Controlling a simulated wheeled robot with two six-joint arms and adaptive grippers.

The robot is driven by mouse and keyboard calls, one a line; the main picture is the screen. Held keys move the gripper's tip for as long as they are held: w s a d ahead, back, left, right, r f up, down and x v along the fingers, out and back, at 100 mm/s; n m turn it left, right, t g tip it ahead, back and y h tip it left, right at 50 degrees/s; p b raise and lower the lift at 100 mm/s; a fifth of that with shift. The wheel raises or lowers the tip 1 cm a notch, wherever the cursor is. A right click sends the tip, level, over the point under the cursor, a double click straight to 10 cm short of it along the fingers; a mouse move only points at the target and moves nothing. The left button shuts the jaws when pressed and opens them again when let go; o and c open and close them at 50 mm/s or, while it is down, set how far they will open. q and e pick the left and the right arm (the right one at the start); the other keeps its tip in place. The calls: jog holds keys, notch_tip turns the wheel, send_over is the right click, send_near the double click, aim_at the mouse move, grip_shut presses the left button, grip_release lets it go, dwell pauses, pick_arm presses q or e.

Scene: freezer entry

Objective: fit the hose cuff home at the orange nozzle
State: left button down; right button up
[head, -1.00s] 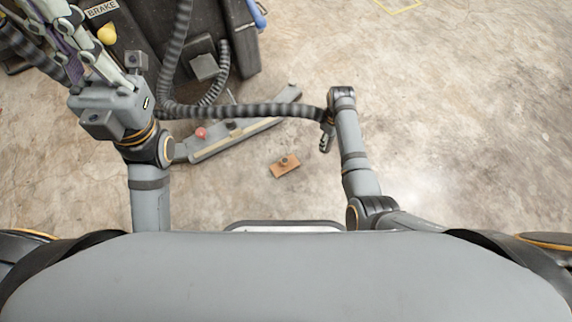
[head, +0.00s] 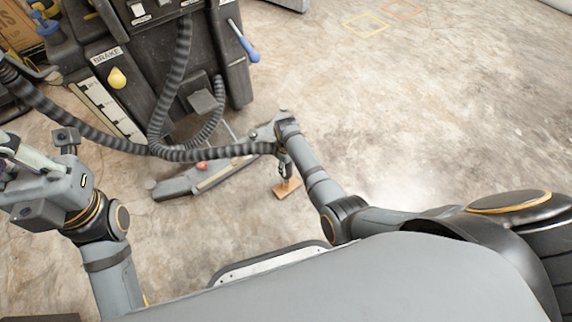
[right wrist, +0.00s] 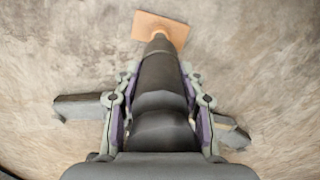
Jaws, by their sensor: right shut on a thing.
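The orange nozzle (head: 289,187) is a flat plate with a short peg on the floor. In the right wrist view the nozzle (right wrist: 172,27) lies just beyond the narrow end of the dark grey hose cuff (right wrist: 160,90). A bit of the peg shows at the cuff's tip; I cannot tell whether the cuff is around it. My right gripper (head: 286,170) is shut on the cuff, just above the nozzle; its fingers (right wrist: 160,100) flank the cuff. The ribbed hose (head: 225,151) runs left from the right wrist. My left gripper (head: 15,150) is partly cut off at the left edge.
A black machine (head: 130,60) with a yellow knob (head: 117,77) and a blue handle (head: 243,42) stands behind. A long grey floor bar (head: 215,174) with a red knob lies left of the nozzle. The floor to the right is clear.

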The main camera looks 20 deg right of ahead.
jog(key=shift+r+p, duration=0.15)
jog(key=shift+p, duration=0.15)
jog(key=shift+f, duration=0.25)
jog(key=b, duration=0.4)
send_over(287, 182)
notch_tip(287, 182, down, 6)
jog(key=shift+w+r, duration=0.15)
jog(key=shift+r, duration=0.05)
jog(key=shift+p, duration=0.65)
dwell(0.8)
jog(key=shift+f+b, duration=1.95)
jog(key=shift+f, duration=0.6)
jog(key=o, duration=1.3)
